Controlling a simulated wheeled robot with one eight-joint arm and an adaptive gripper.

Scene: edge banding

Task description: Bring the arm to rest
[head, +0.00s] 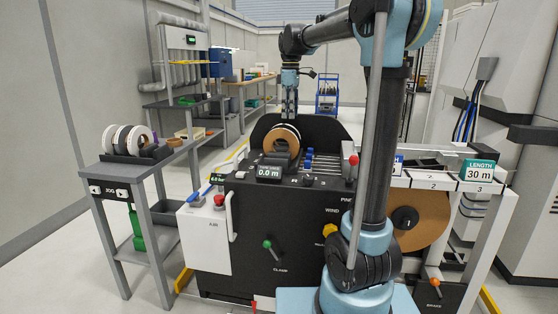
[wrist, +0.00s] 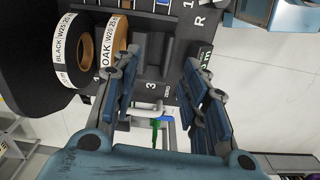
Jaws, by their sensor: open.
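My gripper (head: 290,108) hangs fingers-down above the black machine (head: 300,215) in the head view, over a tan and white roll (head: 282,142). In the wrist view my gripper (wrist: 160,88) is open, its two blue-padded fingers well apart with nothing between them. A black-labelled roll (wrist: 68,50) and an oak-labelled roll (wrist: 112,40) stand to the left of the fingers, the oak one close to the left finger. My arm reaches up from its blue base and bends over the machine. Whether the left finger touches the oak roll I cannot tell.
A grey side table (head: 128,172) at left carries several rolls. A red-topped post (head: 353,160) rises from the machine near my arm. Floor is open at far left.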

